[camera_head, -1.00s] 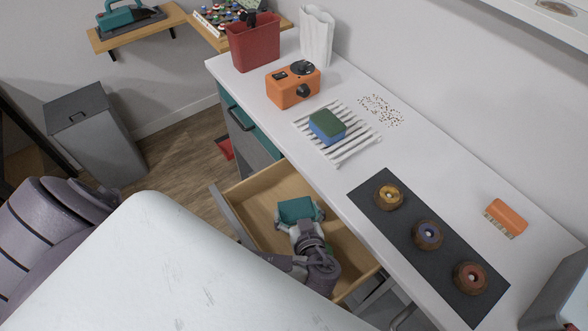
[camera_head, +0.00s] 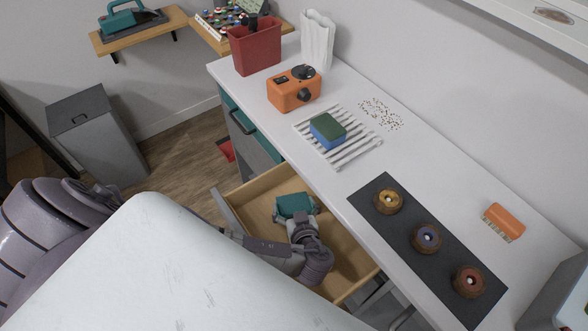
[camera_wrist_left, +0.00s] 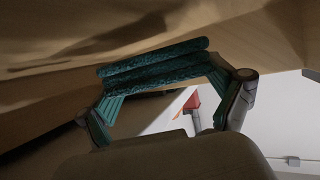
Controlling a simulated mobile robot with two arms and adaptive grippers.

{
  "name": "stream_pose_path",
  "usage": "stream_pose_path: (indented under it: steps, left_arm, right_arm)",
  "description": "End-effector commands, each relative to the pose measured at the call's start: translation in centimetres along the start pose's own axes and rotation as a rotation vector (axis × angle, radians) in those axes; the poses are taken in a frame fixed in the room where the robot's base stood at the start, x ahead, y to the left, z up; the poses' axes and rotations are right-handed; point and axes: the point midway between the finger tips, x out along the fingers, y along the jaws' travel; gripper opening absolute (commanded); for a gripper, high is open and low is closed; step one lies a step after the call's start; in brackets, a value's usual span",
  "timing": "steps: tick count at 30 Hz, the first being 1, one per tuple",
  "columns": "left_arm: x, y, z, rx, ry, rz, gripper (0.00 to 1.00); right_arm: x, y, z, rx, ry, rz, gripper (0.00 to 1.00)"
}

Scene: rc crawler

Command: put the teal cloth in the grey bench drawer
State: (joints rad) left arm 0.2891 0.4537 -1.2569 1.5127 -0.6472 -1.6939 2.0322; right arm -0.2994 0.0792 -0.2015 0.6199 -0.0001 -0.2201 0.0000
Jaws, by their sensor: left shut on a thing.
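The teal cloth (camera_head: 294,206) is a folded bundle inside the outline of the open drawer (camera_head: 262,190), which has a pale wood interior and a grey front. My left gripper (camera_head: 299,217) reaches down into the drawer and is shut on the cloth. In the left wrist view the folded teal cloth (camera_wrist_left: 155,62) spans between the fingers of my left gripper (camera_wrist_left: 168,85), close to the wood. I cannot tell whether it touches the drawer floor. My right gripper is not in view.
The white bench top (camera_head: 345,185) runs beside the drawer. It holds a slatted rack (camera_head: 350,154) with a green and blue sponge (camera_head: 327,131), an orange device (camera_head: 294,90), a dark mat (camera_head: 452,268) with three round pieces, and an orange brush (camera_head: 503,222). A grey bin (camera_head: 98,140) stands left.

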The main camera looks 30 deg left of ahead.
Motion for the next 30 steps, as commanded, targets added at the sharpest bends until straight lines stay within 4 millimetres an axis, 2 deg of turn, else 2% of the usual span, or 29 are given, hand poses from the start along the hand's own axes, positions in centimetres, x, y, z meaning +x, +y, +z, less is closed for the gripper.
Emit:
stream_pose_path:
  steps: [8,9,20,25,26,30]
  left_arm:
    - [0.2,0.0,0.5,0.0,0.0,0.001,0.63]
    - [0.2,0.0,0.5,0.001,0.0,0.001,0.99]
    - [0.1,0.0,0.3,0.001,0.001,0.001,1.0]
    - [-0.5,0.1,-1.5,0.001,0.003,0.002,1.0]
    - [-1.2,0.1,-0.5,0.001,-0.005,0.004,1.0]
    - [-4.3,0.0,-0.2,-0.002,-0.007,0.003,1.0]
  right_arm:
    - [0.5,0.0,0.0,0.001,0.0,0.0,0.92]
    - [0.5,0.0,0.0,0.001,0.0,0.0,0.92]
    - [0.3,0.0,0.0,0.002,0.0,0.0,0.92]
    - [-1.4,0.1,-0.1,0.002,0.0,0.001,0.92]
    - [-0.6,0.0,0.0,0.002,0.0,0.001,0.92]
    - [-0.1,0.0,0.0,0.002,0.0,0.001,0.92]
